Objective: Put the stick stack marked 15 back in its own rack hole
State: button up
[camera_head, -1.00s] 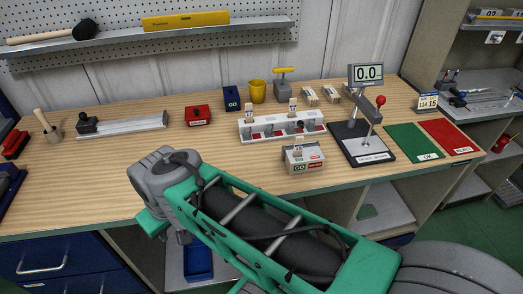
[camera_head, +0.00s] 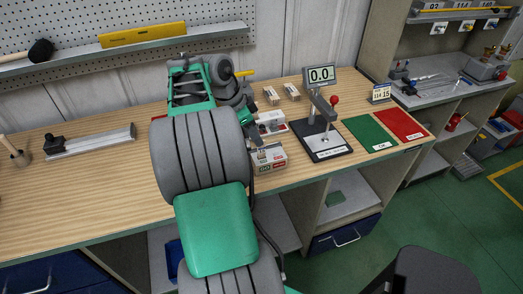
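The white rack (camera_head: 273,124) is mostly hidden behind my arm; only its right end shows, with red on it. No stick stack marked 15 can be made out. My gripper (camera_head: 241,103) is at the far end of my arm, above or just left of the rack's visible end. Its fingers cannot be made out, so I cannot tell whether it is open or holds anything. The white box with red and green labels (camera_head: 269,158) stands in front of the rack, partly hidden by my arm.
The gauge stand (camera_head: 325,145) with a display (camera_head: 320,75) reading 0.0 stands right of the rack. Green (camera_head: 371,134) and red (camera_head: 401,124) mats lie further right. A small sign (camera_head: 380,92) and two small blocks (camera_head: 281,94) stand behind. A clamp rail (camera_head: 90,140) lies left.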

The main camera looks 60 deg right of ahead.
aim_at(265, 153)
jog(key=x, duration=0.3)
jog(key=p+x, duration=0.1)
jog(key=x, duration=0.1)
jog(key=shift+s+a+f, duration=0.25)
jog(key=shift+s+a, duration=0.05)
jog(key=shift+a, duration=0.05)
jog(key=shift+d+f, duration=0.15)
jog(key=shift+f, duration=0.2)
jog(key=shift+c, duration=0.5)
grip_shut()
